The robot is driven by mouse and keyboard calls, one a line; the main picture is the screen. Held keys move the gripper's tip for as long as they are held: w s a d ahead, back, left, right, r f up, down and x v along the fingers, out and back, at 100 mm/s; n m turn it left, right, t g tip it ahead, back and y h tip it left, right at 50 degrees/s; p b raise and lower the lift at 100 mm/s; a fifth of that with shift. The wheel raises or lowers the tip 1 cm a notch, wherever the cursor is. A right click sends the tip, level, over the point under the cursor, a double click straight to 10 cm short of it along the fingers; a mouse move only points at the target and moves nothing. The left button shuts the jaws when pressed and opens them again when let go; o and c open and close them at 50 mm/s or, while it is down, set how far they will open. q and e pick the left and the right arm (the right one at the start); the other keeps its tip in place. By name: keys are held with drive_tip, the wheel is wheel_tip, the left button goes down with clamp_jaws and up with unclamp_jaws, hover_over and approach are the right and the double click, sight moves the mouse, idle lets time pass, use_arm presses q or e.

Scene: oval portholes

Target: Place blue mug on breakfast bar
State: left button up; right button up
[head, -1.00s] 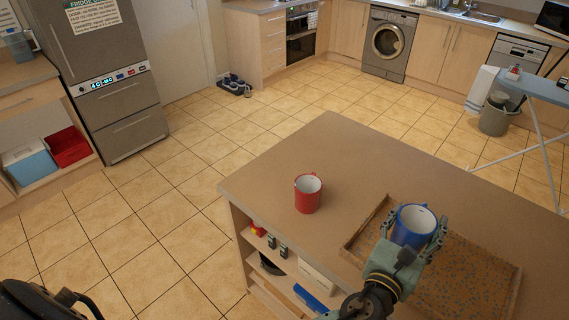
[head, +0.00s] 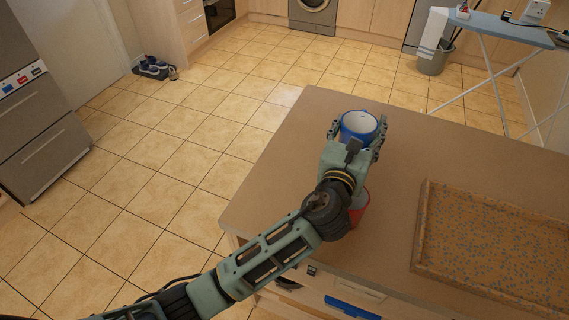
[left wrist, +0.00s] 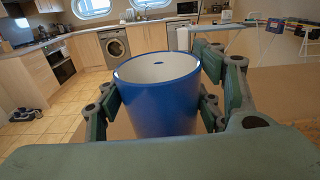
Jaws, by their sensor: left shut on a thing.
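The blue mug (head: 359,125) is upright with a white inside. My left gripper (head: 357,135) is shut on it, one finger on each side. In the head view they are over the far left part of the brown breakfast bar (head: 300,150). I cannot tell whether the mug's base touches the top. In the left wrist view the blue mug (left wrist: 158,100) fills the middle between the fingers of the left gripper (left wrist: 160,95). The red mug (head: 361,206) stands on the bar, mostly hidden behind my left arm. My right gripper is not in view.
A speckled tray (head: 490,250) lies empty on the right of the bar. An ironing board (head: 500,28) and a grey bin (head: 433,60) stand beyond it. The bar's far right surface is clear. Shoes (head: 153,68) lie on the floor at the back left.

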use_arm(q)
drive_tip(key=a+f, duration=0.6)
drive_tip(key=a, duration=0.1)
drive_tip(key=w+a+f+b, duration=0.1)
drive_tip(key=a+f, duration=0.3)
drive_tip(key=shift+w+f, duration=0.1)
drive_tip(key=shift+f, duration=0.3)
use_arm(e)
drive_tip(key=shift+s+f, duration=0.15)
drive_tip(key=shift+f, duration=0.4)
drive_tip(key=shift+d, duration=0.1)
use_arm(q)
drive_tip(key=shift+f, duration=0.2)
drive_tip(key=o, duration=1.4)
drive_tip(key=shift+a, duration=0.1)
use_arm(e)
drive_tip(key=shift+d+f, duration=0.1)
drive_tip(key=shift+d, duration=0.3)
